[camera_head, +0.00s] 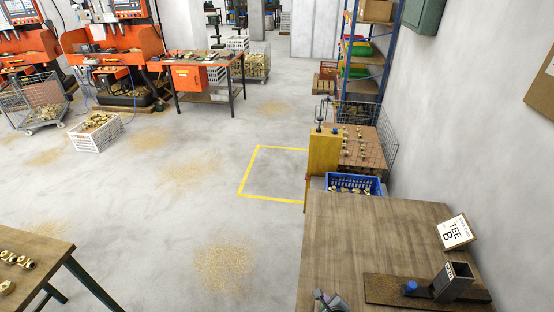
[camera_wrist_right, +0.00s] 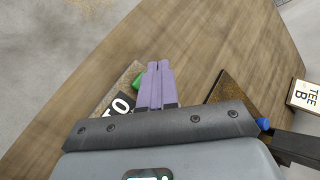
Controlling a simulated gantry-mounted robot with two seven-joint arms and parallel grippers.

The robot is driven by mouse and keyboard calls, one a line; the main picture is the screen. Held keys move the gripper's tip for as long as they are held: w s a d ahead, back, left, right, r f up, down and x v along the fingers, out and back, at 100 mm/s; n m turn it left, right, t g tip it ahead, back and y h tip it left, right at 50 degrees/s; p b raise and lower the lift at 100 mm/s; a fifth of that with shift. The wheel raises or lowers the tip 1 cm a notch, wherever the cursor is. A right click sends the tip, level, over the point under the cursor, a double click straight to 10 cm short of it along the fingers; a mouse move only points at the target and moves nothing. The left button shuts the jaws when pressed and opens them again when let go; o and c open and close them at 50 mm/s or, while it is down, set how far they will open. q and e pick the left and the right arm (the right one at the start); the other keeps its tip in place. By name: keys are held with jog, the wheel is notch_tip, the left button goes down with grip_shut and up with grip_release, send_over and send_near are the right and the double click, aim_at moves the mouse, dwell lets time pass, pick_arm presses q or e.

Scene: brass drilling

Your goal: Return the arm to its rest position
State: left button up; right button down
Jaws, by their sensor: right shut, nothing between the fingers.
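My right gripper (camera_head: 323,296) shows only in part at the bottom edge of the head view, over the near left part of the wooden table (camera_head: 350,240). In the right wrist view its two purple fingers (camera_wrist_right: 157,68) lie together, shut and empty, above the table top. My left gripper is not in view.
A brown board (camera_head: 385,291) with a blue knob (camera_head: 411,286) and a dark square post (camera_head: 453,281) is on the table, near a "TEE B" sign (camera_head: 454,232). In the wrist view, a dark sign (camera_wrist_right: 119,104) and a green object (camera_wrist_right: 137,84) lie beside the fingers. A blue crate (camera_head: 341,190) stands beyond. The table's middle is clear.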

notch_tip(320, 180, up, 5)
jog(key=p, duration=0.5)
jog(key=s+d+f+n+g+p, duration=0.1)
jog(key=s+d+f, duration=0.15)
jog(key=s, duration=0.55)
jog(key=s+d+f+n+g+p, duration=0.1)
jog(key=s+d, duration=0.2)
jog(key=s, duration=0.4)
jog(key=s+r+n+g, duration=0.1)
jog(key=s+r+n, duration=0.6)
jog(key=n, duration=0.6)
jog(key=s+r+n+g, duration=0.2)
jog(key=s+r+n, duration=0.5)
jog(key=r+n, duration=0.4)
jog(key=n, duration=0.2)
jog(key=shift+s+r+n+g, duration=0.25)
jog(key=shift+r+n+g, duration=0.05)
jog(key=shift+r+n, duration=0.1)
jog(key=shift+a, duration=0.1)
